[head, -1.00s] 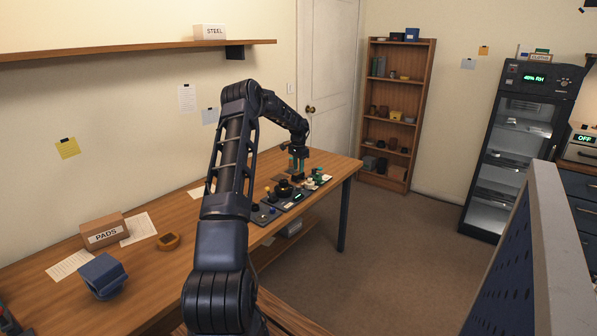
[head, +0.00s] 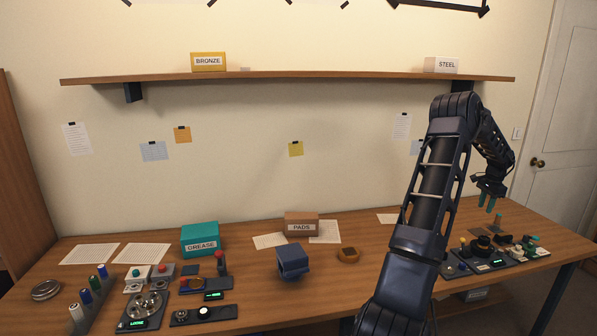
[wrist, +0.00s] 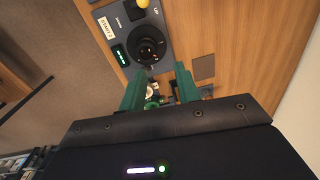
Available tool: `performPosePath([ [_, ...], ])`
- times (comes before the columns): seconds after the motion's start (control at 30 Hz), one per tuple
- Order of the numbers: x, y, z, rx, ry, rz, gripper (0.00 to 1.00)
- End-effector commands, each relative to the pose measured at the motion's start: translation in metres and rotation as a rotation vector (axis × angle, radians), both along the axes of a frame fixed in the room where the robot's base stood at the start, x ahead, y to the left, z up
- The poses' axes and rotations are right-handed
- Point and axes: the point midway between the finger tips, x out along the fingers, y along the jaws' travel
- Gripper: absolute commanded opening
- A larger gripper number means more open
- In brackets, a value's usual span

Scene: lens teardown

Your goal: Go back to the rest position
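My gripper (head: 489,204) is raised above the right end of the wooden bench (head: 300,322), over a group of dark devices. My arm reaches up and bends over to the right. In the wrist view, my gripper (wrist: 160,70) shows two green fingers spread apart, with nothing held between them. Beyond the fingertips, the wrist view shows a dark device with a round black part (wrist: 148,46) and a green display, and several small items partly hidden behind the fingers.
A teal GREASE box (head: 201,240), a brown PADS box (head: 301,226), a blue block (head: 292,262) and a small orange-brown dish (head: 348,255) stand on the bench. Devices and coloured-cap tubes fill its left end. A shelf (head: 300,76) runs along the wall; a door (head: 568,130) is at right.

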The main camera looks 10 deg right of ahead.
Motion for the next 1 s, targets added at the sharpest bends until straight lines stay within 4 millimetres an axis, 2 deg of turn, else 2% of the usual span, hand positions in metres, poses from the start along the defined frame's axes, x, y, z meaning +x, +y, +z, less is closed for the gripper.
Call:
performPosePath([
  [0.03, 0.010, 0.019, 0.017, -0.004, -0.013, 0.032, 0.32],
  [0.2, 0.032, 0.081, 0.060, -0.014, -0.042, 0.141, 0.32],
  [0.5, 0.053, 0.194, 0.125, -0.034, -0.093, 0.341, 0.32],
  [0.77, 0.052, 0.296, 0.169, -0.057, -0.130, 0.523, 0.32],
  [1.0, 0.034, 0.386, 0.200, -0.085, -0.161, 0.697, 0.32],
])
